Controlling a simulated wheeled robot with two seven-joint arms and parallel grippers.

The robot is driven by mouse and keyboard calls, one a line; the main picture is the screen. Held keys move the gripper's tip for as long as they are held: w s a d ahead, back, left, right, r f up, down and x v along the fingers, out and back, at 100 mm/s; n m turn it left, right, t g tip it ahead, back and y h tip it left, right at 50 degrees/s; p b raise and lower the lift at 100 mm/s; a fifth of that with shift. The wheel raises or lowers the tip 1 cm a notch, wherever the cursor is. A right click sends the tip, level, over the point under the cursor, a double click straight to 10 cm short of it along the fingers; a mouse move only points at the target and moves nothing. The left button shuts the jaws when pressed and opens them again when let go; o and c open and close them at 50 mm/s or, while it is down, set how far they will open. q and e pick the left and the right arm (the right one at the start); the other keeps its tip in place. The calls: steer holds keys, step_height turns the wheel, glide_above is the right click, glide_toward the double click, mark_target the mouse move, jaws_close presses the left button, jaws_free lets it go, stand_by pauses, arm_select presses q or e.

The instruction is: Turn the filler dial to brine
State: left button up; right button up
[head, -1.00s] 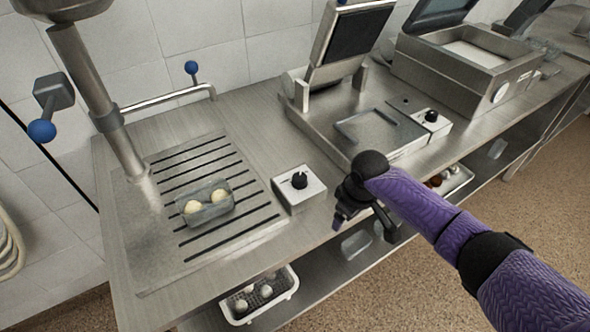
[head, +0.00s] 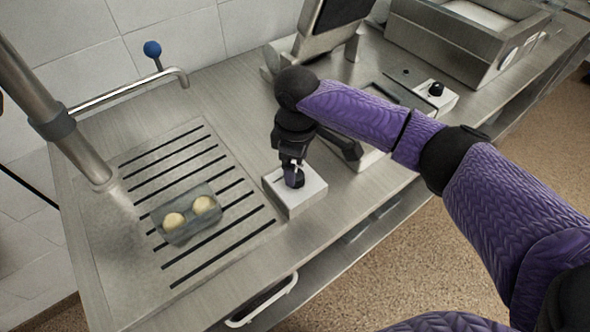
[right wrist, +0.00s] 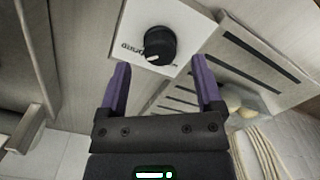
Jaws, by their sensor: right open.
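The filler dial is a black knob (right wrist: 160,43) with a white pointer mark on a white box (head: 299,192). In the right wrist view the knob lies beyond my fingertips, with printed lettering beside it that I cannot read surely. My right gripper (head: 293,178) is at the box in the head view, over the knob, and hides most of it. In the right wrist view its two purple fingers (right wrist: 160,80) are apart, with nothing between them. The pointer is towards the lower left of the knob there. My left gripper is not in view.
A clear tray (head: 187,215) with two pale round pieces sits on the slotted drain plate (head: 200,255), left of the box. Another white box with a black knob (head: 436,89) stands further right. A blue-knobbed lever (head: 152,48) is at the back.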

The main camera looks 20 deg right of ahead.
step_height(320, 180, down, 3)
steer(key=shift+r, duration=0.15)
